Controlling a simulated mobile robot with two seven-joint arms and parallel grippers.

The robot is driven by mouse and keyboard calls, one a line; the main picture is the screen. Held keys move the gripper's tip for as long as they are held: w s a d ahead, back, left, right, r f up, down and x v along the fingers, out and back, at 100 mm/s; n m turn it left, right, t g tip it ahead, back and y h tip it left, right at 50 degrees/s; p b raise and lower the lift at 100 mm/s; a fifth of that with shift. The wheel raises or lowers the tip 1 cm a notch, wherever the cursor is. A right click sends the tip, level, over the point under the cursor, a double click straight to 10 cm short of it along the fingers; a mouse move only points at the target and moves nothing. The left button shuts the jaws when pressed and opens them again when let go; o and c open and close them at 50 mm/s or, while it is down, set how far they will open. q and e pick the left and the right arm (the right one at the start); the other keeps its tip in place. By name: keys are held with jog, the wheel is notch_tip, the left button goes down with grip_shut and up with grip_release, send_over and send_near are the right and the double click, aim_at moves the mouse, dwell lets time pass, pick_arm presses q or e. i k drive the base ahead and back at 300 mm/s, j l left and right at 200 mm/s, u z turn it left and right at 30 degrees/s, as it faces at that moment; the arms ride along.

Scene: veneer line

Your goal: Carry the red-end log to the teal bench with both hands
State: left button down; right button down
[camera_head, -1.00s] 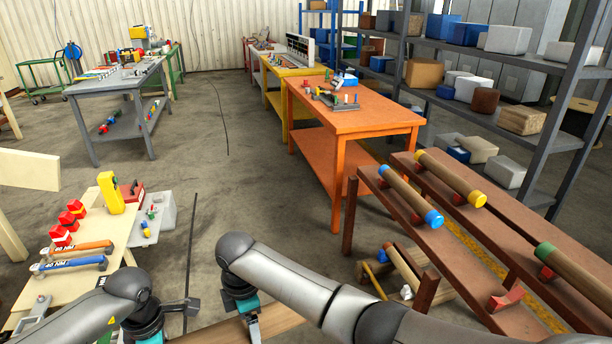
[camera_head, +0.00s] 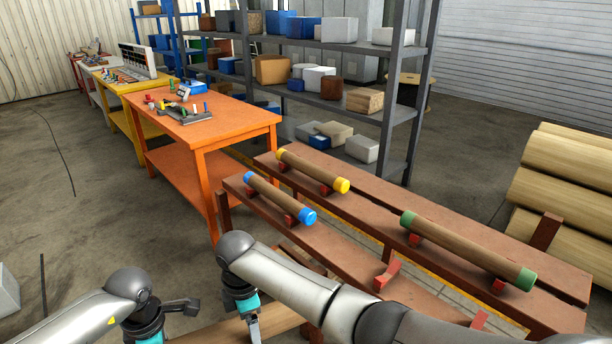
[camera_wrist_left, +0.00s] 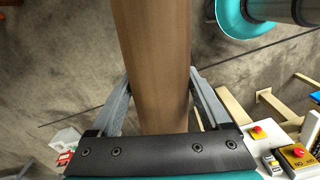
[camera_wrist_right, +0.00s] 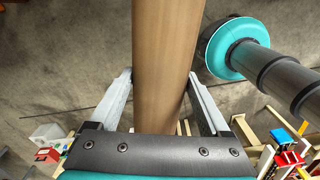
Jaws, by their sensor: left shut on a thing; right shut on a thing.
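The brown wooden log shows at the bottom of the head view (camera_head: 275,319), in the left wrist view (camera_wrist_left: 155,60) and in the right wrist view (camera_wrist_right: 165,60). My left gripper (camera_wrist_left: 158,85) is shut on it, one finger on each side. My right gripper (camera_wrist_right: 162,85) is shut on it in the same way farther along; in the head view it hangs at the bottom centre (camera_head: 250,325). The log is held up above the floor. Its red ends are not visible in these views. No teal bench is in view.
A brown rack (camera_head: 360,250) holds logs with blue (camera_head: 280,198), yellow (camera_head: 312,170) and green (camera_head: 465,248) ends, close to my right arm. An orange bench (camera_head: 205,125) stands beyond. Grey shelving (camera_head: 425,90) is behind the rack. Large logs (camera_head: 565,180) lie right.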

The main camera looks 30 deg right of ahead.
aim_at(427, 302)
jog(key=i+z, duration=0.15)
jog(key=z, duration=0.35)
jog(key=i+z, duration=0.2)
jog(key=z, duration=0.25)
jog(key=i+j+z, duration=0.1)
jog(key=z, duration=0.4)
jog(key=i+j+z, duration=0.2)
jog(key=z, duration=0.3)
jog(key=i+j+z, duration=0.1)
jog(key=z, duration=0.35)
jog(key=j, duration=0.1)
